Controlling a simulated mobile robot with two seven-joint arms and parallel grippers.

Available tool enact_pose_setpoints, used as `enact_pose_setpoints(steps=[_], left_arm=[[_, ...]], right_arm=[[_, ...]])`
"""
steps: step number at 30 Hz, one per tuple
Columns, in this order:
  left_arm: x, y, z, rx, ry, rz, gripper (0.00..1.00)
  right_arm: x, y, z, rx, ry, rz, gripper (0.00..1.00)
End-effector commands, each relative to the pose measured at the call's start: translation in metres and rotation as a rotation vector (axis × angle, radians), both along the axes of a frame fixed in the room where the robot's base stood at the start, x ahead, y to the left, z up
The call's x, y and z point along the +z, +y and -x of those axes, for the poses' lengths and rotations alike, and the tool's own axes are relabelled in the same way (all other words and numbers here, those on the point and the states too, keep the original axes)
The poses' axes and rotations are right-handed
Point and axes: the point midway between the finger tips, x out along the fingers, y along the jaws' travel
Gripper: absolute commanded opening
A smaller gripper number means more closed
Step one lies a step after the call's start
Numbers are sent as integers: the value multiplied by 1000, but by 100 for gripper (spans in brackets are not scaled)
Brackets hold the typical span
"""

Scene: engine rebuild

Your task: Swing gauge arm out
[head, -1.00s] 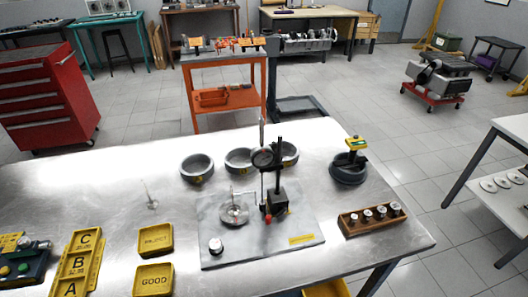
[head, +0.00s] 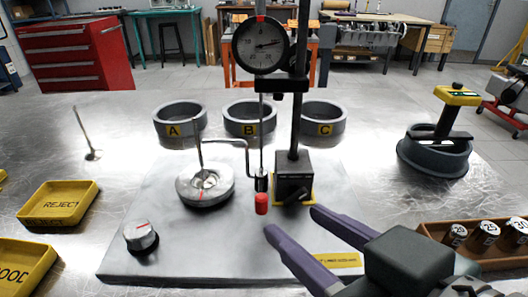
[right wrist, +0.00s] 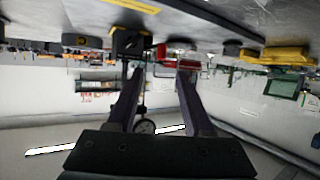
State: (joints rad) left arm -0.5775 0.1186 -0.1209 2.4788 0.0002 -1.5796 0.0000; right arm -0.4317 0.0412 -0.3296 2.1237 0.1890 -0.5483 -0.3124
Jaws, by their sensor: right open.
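The dial gauge (head: 262,45) stands upright on a black post with a black base block (head: 294,178) on a grey plate (head: 180,258). Its thin stem runs down to a red tip (head: 262,204). A bent silver rod (head: 228,141) reaches from near this tip to over a round metal holder (head: 205,184), where a thin stem stands upright. My right gripper (head: 293,221) is open and empty, its purple fingers pointing at the base block and red tip from the front right. Its spread fingers also show in the right wrist view (right wrist: 159,74). My left gripper is out of view.
Grey rings A (head: 180,120), B (head: 250,119) and C (head: 324,119) stand behind the plate. A knob (head: 140,236) is at front left. Yellow trays lie left, and a wooden rack (head: 480,246) stands right. A ring with a yellow-topped tool (head: 434,152) is at right.

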Motion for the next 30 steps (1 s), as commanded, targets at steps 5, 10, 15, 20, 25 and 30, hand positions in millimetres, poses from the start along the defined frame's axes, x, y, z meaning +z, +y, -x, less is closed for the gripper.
enact_pose_setpoints(steps=[5,10,15,20,25,30], left_arm=[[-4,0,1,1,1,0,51],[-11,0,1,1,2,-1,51],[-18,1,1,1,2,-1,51],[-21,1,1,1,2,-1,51],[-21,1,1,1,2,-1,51],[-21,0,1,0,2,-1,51]], right_arm=[[-7,8,-16,0,-6,-4,51],[-20,22,-44,0,-5,-4,51],[-32,34,-67,-1,-3,-2,51],[-37,40,-79,-1,-3,-1,51],[-37,41,-82,-1,-3,-1,51],[-37,41,-81,-1,-2,-1,49]])
